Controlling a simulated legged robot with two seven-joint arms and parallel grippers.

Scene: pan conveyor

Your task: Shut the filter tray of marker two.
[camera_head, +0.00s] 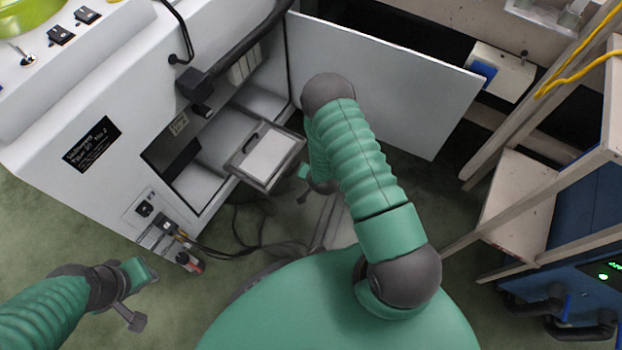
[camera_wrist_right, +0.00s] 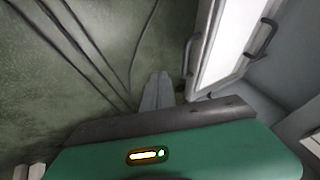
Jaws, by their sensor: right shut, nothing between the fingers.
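The filter tray (camera_head: 287,165) has a pale inside and a dark frame. It sticks out of the open bay of the white marker cabinet (camera_head: 60,165) in the head view. In the right wrist view the tray (camera_wrist_right: 204,72) lies just right of the fingers, with a dark handle on it. My right gripper (camera_head: 303,198) is beside the tray's outer end, partly hidden by my arm. In the wrist view the right gripper (camera_wrist_right: 157,88) is shut and empty; contact with the tray cannot be told. My left gripper (camera_head: 137,318) is low at the left, away from the tray, its opening unclear.
The cabinet door (camera_head: 390,75) stands wide open behind my right arm. Dark cables (camera_head: 235,240) hang and lie below the tray. A wooden rack (camera_head: 520,190) and a blue unit (camera_head: 590,240) stand at the right. Green floor is free between the cabinet and my left gripper.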

